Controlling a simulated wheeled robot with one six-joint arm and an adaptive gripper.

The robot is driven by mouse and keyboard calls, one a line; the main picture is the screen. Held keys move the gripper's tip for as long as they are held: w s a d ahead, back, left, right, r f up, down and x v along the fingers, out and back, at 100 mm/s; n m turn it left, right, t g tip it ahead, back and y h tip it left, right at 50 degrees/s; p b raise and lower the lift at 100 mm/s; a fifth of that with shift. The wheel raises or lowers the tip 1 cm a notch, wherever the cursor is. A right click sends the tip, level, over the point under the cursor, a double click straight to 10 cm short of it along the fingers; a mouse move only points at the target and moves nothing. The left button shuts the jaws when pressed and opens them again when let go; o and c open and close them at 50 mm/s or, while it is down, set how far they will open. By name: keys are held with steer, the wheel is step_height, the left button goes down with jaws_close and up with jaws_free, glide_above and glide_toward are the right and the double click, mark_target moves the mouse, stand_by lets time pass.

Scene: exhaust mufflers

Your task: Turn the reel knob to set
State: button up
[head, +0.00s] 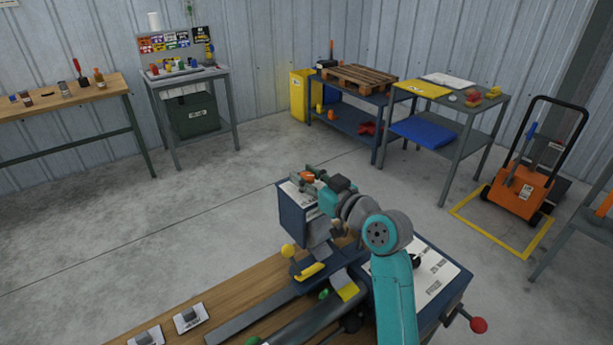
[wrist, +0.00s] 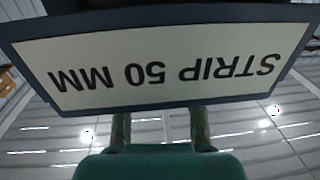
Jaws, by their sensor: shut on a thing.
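A dark blue box with a white label (head: 297,213) stands on the bench machine. My gripper (head: 309,175) is at the top of this box, at the end of my teal arm. A small orange piece, which looks like the reel knob (head: 306,176), sits between the fingers, and my gripper is shut on it. In the wrist view a blue-framed sign (wrist: 165,70) reads "STRIP 50 MM" upside down. Both fingers (wrist: 160,128) run up behind the sign's edge, so their tips and the knob are hidden there. The knob's setting cannot be read.
The wooden bench (head: 185,310) carries metal bars, a yellow ball knob (head: 288,250) and small plates. A blue box with a printed sheet (head: 445,270) and a red ball lever (head: 478,325) is right of my arm. Tables and an orange cart (head: 520,188) stand farther back.

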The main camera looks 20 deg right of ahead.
steer(key=o, duration=1.1)
steer(key=shift+o, duration=0.2)
steer(key=v, duration=1.2)
steer(key=s+a+f+m+h, duration=0.1)
steer(key=s+f+m+h, duration=0.2)
steer(key=s+f, duration=0.65)
steer(key=s+a+f+m+h, duration=0.1)
steer(key=s+f+m+h, duration=0.2)
steer(key=s+f, duration=0.65)
steer(key=s+a+f+g, duration=0.1)
steer(key=s, duration=1)
steer(key=s+a+f+n+h, duration=0.1)
steer(key=s+f, duration=0.1)
steer(key=s, duration=1)
steer(key=shift+s+a+g, duration=0.25)
steer(key=shift+a+g, duration=0.1)
steer(key=shift+g, duration=0.05)
